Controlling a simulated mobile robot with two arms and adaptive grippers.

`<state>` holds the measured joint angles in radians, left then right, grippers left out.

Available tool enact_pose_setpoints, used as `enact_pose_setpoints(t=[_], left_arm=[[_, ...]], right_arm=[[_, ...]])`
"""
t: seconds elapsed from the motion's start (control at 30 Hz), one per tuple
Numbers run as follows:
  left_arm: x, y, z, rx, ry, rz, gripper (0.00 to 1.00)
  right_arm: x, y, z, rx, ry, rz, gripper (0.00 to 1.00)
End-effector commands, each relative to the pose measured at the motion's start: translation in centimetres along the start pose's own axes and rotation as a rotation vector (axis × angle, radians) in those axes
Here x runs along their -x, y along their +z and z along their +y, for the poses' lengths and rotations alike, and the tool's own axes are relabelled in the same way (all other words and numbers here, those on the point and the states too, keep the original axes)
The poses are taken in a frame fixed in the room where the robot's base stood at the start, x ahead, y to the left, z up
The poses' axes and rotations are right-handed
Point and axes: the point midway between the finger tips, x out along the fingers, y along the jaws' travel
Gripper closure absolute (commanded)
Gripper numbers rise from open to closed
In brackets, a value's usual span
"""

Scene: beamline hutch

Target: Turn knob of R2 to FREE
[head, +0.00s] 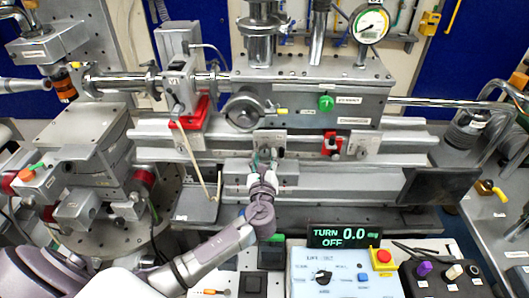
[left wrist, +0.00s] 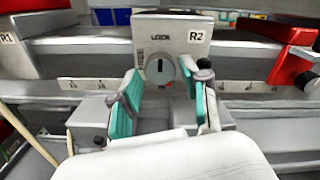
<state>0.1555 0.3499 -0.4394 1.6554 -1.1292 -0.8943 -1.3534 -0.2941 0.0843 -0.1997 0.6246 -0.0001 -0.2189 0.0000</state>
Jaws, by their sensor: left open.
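The R2 carriage (left wrist: 172,28) is a grey block with an "R2" label at the middle top of the left wrist view. Its round grey knob (left wrist: 160,68) has a dark mark that stands upright, towards the word LOCK above it. Smaller lettering to the knob's left is too blurred to read surely. My left gripper (left wrist: 162,92) is open, with its teal finger pads on either side of the knob; I cannot tell if they touch it. In the head view the left gripper (head: 265,160) is in front of the R2 block (head: 270,138) and hides the knob.
A red clamp (left wrist: 293,52) stands right of R2, and another red part (head: 190,113) with a hanging tan strap is to the left. A display (head: 343,234) reads "TURN OFF 0.0". Control boxes with a red button (head: 383,256) stand at the front right.

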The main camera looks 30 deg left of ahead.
Motion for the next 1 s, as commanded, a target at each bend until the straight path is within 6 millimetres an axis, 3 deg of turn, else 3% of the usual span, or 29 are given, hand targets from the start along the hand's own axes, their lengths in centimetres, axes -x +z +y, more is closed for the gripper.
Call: enact_pose_setpoints(t=[0.17, 0.47, 0.73, 1.0], left_arm=[[-1.3, 0.0, 0.0, 0.001, 0.001, 0.001, 0.54], [-1.5, 0.0, 0.0, 0.002, 0.001, 0.001, 0.54], [-1.4, 0.0, 0.0, 0.002, 0.001, 0.001, 0.99], [-1.4, -0.2, 0.1, 0.029, 0.001, 0.002, 0.99]], right_arm=[[0.2, -0.2, -0.6, -0.004, -0.006, 0.003, 0.6], [0.3, 0.6, -0.9, -0.005, -0.011, -0.01, 0.6], [0.3, 0.8, -0.7, -0.003, -0.008, -0.013, 0.6], [0.0, 0.9, -0.3, -0.001, -0.004, -0.014, 0.6]])
